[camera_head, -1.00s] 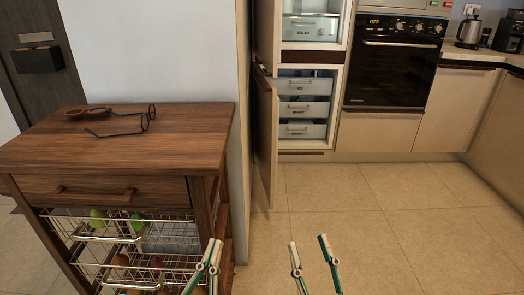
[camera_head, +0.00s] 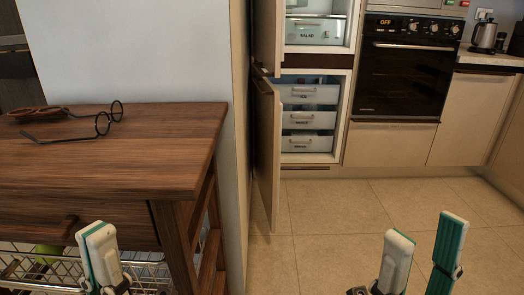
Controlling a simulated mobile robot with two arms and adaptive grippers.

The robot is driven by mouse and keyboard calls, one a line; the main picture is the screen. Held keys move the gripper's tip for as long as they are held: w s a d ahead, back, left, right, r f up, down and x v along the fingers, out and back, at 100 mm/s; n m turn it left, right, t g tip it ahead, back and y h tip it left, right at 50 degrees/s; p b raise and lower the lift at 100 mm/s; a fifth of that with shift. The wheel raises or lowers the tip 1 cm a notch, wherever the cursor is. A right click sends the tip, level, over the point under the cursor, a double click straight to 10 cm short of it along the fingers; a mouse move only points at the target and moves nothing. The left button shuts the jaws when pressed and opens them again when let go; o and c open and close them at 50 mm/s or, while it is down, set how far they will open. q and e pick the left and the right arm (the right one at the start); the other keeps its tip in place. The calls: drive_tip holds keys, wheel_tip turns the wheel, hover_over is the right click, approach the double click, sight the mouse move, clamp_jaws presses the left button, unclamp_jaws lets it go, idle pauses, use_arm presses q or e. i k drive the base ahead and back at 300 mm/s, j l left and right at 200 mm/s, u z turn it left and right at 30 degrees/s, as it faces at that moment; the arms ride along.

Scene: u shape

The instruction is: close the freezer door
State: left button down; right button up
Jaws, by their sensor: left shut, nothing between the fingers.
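The freezer door (camera_head: 266,150) stands open at the lower part of the tall cabinet, swung out to the left and seen nearly edge-on. The freezer compartment (camera_head: 308,120) shows several white drawers inside. My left gripper (camera_head: 100,258) is at the bottom left, in front of the wooden cart, and looks shut and empty. My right gripper (camera_head: 423,252) is at the bottom right over the floor, its two fingers apart with nothing between them. Both grippers are nearer to me than the door and apart from it.
The wooden cart (camera_head: 120,168) with glasses (camera_head: 85,122) on top and wire baskets below stands at the left. A white wall (camera_head: 135,60) is behind it. The fridge section (camera_head: 315,30) above is open too. An oven (camera_head: 403,70) is right of the freezer. The tiled floor (camera_head: 340,215) is clear.

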sight(267, 107)
drive_tip(key=i+l+z, duration=0.25)
drive_tip(key=i+l, duration=0.35)
drive_tip(key=i+l+z, duration=0.2)
drive_tip(key=i+l, duration=0.3)
drive_tip(key=i, duration=0.15)
drive_tip(key=i+j, duration=0.3)
